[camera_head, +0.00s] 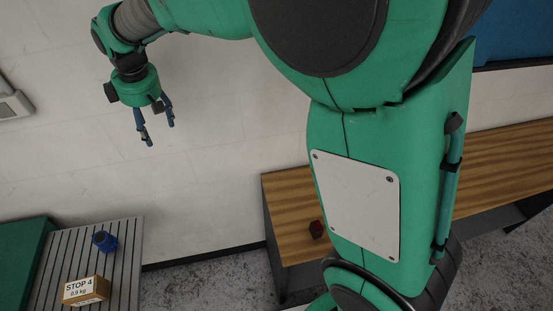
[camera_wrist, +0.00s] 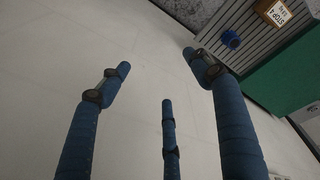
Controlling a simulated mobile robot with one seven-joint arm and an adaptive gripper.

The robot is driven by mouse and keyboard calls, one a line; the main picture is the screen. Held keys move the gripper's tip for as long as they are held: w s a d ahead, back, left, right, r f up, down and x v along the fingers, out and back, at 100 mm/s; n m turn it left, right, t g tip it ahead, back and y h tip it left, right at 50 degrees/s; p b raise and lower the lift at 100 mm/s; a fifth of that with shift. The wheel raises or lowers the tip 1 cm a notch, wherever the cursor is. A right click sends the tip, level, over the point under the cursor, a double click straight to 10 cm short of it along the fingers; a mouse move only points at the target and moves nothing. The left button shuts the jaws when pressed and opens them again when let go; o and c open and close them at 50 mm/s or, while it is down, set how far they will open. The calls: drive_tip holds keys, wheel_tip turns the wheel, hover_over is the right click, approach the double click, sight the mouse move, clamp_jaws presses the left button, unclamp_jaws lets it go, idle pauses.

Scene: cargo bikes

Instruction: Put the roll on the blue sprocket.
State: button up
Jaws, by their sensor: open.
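A small blue object (camera_head: 104,241), the only loose blue thing in view, sits on a grey slatted surface (camera_head: 127,262) at the lower left; it also shows in the wrist view (camera_wrist: 231,39). It may be the blue sprocket, but it is too small to make out teeth. I cannot identify a roll for sure in either view. My gripper (camera_head: 158,133) hangs in front of the pale wall at the upper left, well above and apart from the slatted surface. In the wrist view my gripper's blue fingers (camera_wrist: 158,72) are spread and empty.
A cardboard box (camera_head: 84,291) marked "STOP 4, 0.9 kg" stands beside the blue object. A green block (camera_head: 22,251) borders the slatted surface. A wooden bench (camera_head: 287,190) holds a small dark red object (camera_head: 316,229), partly beside my arm. The space around my gripper is clear.

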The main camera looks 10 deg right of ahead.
drive_tip(key=s+d+r+m+t, duration=0.1)
drive_tip(key=s+d+r+m, duration=0.2)
drive_tip(key=d, duration=0.5)
drive_tip(key=s+d+r+m, duration=0.2)
drive_tip(key=s+d+r, duration=0.2)
drive_tip(key=d, duration=0.5)
drive_tip(key=s+d+r+m+t, duration=0.1)
drive_tip(key=s+d+r+m, duration=0.2)
drive_tip(key=d, duration=0.5)
drive_tip(key=s+d+f+m+t, duration=0.1)
drive_tip(key=s+d+m, duration=0.2)
drive_tip(key=s+d, duration=0.4)
drive_tip(key=s+d+f+m+h, duration=0.1)
drive_tip(key=s+d+m, duration=0.3)
drive_tip(key=s+d, duration=0.4)
drive_tip(key=s+f, duration=0.1)
drive_tip(key=s, duration=0.4)
drive_tip(key=shift+s+d+t, duration=0.2)
drive_tip(key=shift+t, duration=0.2)
drive_tip(key=shift+f, duration=0.25)
wheel_tip(320, 180, down, 13)
drive_tip(key=b, duration=1.3)
